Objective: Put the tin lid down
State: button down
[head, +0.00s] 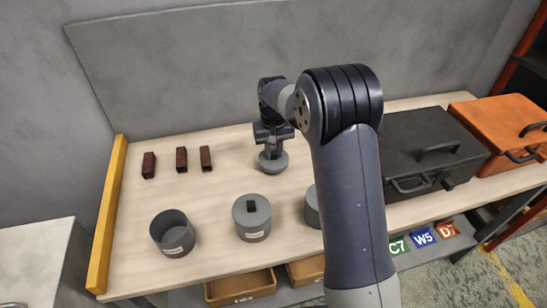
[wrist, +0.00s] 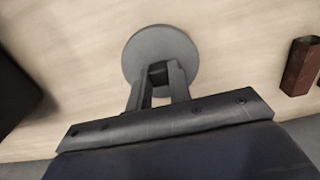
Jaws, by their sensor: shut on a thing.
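The tin lid is a round grey disc with a small dark knob; it shows in the head view (head: 273,163) and in the wrist view (wrist: 160,44). My gripper (head: 270,146) is above it at the middle of the table. In the wrist view my gripper (wrist: 159,76) is shut on the lid's knob. I cannot tell whether the lid touches the table top. An open grey tin (head: 173,233) stands at the front left with no lid on it. A second grey tin (head: 252,219) has a lid with a dark knob. A third tin (head: 312,208) is partly hidden by my arm.
Several dark red blocks (head: 181,160) stand at the back left. A black case (head: 425,150) and an orange case (head: 505,132) are at the right. A yellow edge (head: 108,215) bounds the table's left side. Bare table top (head: 215,185) lies between the blocks and tins.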

aim_at(274, 152)
jog(key=shift+f, duration=1.55)
jog(key=shift+f, duration=0.1)
jog(key=shift+f, duration=0.15)
jog(key=c, duration=1.3)
grip_release()
notch_tip(274, 152, up, 12)
jog(key=shift+r, duration=0.25)
